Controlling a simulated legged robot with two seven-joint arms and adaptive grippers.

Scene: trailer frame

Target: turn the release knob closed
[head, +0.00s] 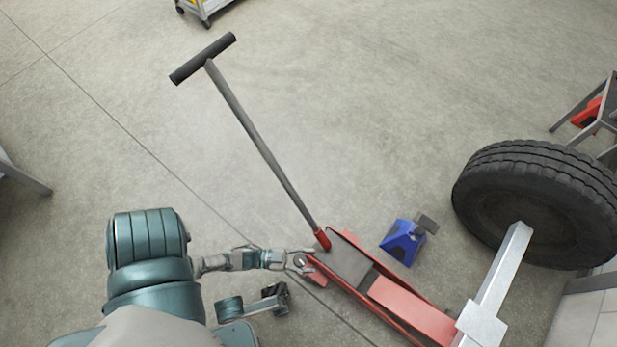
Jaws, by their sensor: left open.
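The red floor jack (412,302) lies at the lower right, with its long grey handle (262,147) rising to a black T-shaped grip (203,59). A small round dark knob (299,260) shows at the jack's near end, left of the red handle socket (322,240). My left gripper (308,262) is open at this knob, with its fingers around or beside it; I cannot tell whether they touch. The fingers partly hide the knob, and its turn position is too small to read.
A blue jack stand (403,242) stands on the floor right of the jack. A large black tyre (540,203) and a grey metal beam (500,272) are at the right. A yellow-trimmed cart (207,10) is at the top. The floor left of the handle is clear.

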